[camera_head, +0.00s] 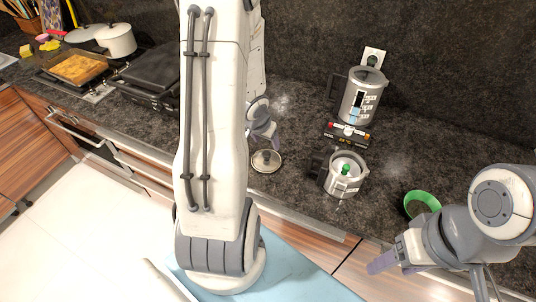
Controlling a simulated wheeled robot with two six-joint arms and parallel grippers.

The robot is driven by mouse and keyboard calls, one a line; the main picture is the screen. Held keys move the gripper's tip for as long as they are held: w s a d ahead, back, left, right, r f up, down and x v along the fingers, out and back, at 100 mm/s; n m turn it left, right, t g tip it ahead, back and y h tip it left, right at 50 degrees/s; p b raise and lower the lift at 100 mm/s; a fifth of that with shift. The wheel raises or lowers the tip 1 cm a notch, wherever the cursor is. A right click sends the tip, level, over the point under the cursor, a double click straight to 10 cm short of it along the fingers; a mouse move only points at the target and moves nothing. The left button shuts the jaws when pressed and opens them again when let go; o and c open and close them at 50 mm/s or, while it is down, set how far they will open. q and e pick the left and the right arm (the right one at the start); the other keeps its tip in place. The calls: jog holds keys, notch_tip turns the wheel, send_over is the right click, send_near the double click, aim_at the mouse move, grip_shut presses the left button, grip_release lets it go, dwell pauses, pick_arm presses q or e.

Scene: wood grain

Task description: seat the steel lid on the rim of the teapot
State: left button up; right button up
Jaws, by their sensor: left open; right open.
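The steel lid (266,161) lies on the dark counter near its front edge, round with a small knob. The teapot (342,184) stands to its right, a squat steel pot with a dark handle on its left and an open top. Something with a green knob shows inside the teapot. My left gripper (267,134) is open, just behind the lid in the picture and apart from it; my arm partly hides it. My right gripper (384,264) is open and empty, low at the right, in front of the counter edge.
A steel kettle (358,102) stands behind the teapot near a wall socket (373,57). A green ring-shaped bowl (422,200) lies to the right. A stove with a food tray (77,68) and a white pot (117,42) is at the left. Bare counter lies between lid and teapot.

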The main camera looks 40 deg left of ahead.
pick_arm(q)
jog(key=b, duration=0.3)
send_over(266, 153)
jog(key=s, duration=0.2)
jog(key=f, duration=0.5)
jog(key=shift+d+f, duration=0.1)
jog(key=shift+d, duration=0.2)
jog(key=b+x, duration=0.1)
jog(key=x, duration=0.3)
jog(key=shift+w+f, duration=0.1)
jog(key=shift+f, duration=0.25)
jog(key=shift+w+f, duration=0.25)
jog(key=shift+f, duration=0.2)
grip_shut()
